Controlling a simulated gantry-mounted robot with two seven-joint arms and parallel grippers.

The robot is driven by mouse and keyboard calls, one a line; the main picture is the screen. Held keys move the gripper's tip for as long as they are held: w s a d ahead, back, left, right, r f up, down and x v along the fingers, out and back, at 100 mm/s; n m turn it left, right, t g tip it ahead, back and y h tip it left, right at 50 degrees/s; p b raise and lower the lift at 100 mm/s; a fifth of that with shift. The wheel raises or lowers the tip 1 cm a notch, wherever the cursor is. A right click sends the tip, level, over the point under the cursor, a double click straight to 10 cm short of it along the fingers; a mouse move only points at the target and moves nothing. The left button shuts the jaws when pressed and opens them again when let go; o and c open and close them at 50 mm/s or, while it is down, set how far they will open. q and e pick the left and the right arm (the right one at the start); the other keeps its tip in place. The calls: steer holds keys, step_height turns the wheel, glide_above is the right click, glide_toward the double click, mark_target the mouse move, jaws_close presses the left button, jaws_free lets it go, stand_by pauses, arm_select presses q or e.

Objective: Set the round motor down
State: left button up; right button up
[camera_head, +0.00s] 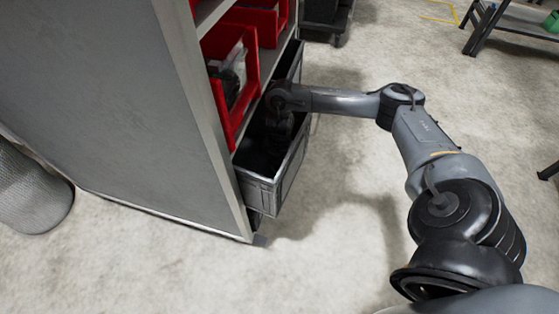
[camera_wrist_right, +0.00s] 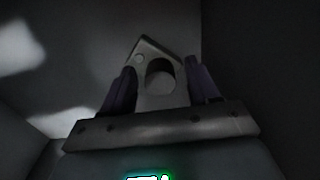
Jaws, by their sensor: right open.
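My right arm reaches into a grey pulled-out drawer bin (camera_head: 262,192) at the bottom of the shelf unit. My right gripper (camera_head: 279,130) is down inside the bin, dark and hard to make out there. In the right wrist view the two fingers of my right gripper (camera_wrist_right: 160,84) are apart. My left gripper is not in view.
Red bins (camera_head: 222,101) sit on the shelves just above the drawer. The shelf unit's grey side panel (camera_head: 120,105) stands to the left. Concrete floor (camera_head: 335,225) is open to the right. A dark bench (camera_head: 485,28) stands at the far right.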

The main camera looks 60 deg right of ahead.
steer(key=shift+r, duration=0.25)
step_height(320, 180, up, 12)
steer(key=p, duration=1)
steer(key=shift+f, duration=0.1)
